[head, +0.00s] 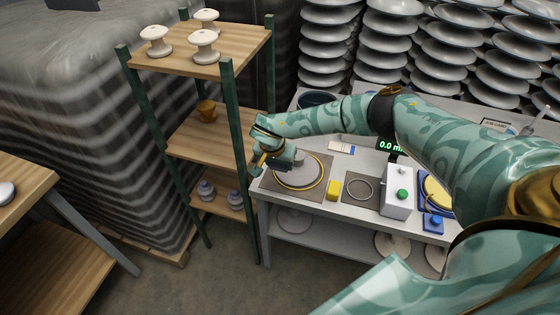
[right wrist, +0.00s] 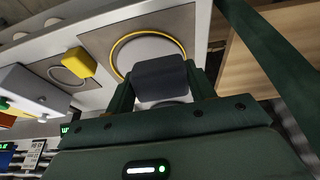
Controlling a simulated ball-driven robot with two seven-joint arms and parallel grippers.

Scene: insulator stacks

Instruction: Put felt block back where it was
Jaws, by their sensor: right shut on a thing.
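My right gripper (head: 262,163) is over the left end of the grey bench, beside a pale disc (head: 296,178) ringed in yellow. In the right wrist view, my right gripper (right wrist: 160,88) is shut on a dark grey block, the felt block (right wrist: 160,76), held between its two fingers. The block covers part of the disc and yellow ring (right wrist: 114,58) behind it. My left gripper is not in view.
A yellow block (head: 333,190) lies on the bench near a thin ring on a grey mat (head: 360,205). A white box with a green button (head: 397,192) stands further right. A wooden shelf rack (head: 200,135) with green posts stands close left of my gripper.

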